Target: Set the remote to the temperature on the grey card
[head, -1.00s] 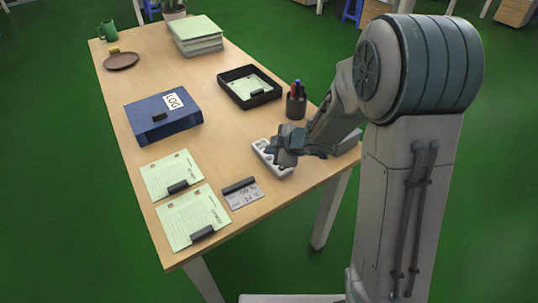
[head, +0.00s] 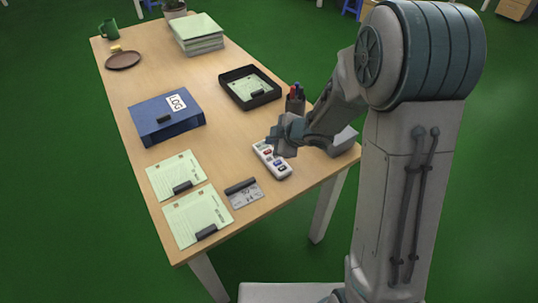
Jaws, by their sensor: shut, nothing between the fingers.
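The white remote (head: 283,173) lies on the table near its right edge. Red and blue buttons show on its face. Its display cannot be read, and my gripper covers part of its far end. My gripper (head: 276,151) is shut and empty, fingers pointing down just over the far part of the remote. I cannot tell whether it touches it. The grey card (head: 246,197) lies flat to the left of the remote and nearer to me, with a dark clip (head: 240,186) along its top edge. Its writing is too small to read surely.
Two pale green clipped sheets (head: 190,222) lie left of the card. A blue LOG binder (head: 160,128), a black tray (head: 268,97), a pen cup (head: 295,104) and a paper stack (head: 197,45) stand farther back. A pale box (head: 344,143) sits right of my gripper.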

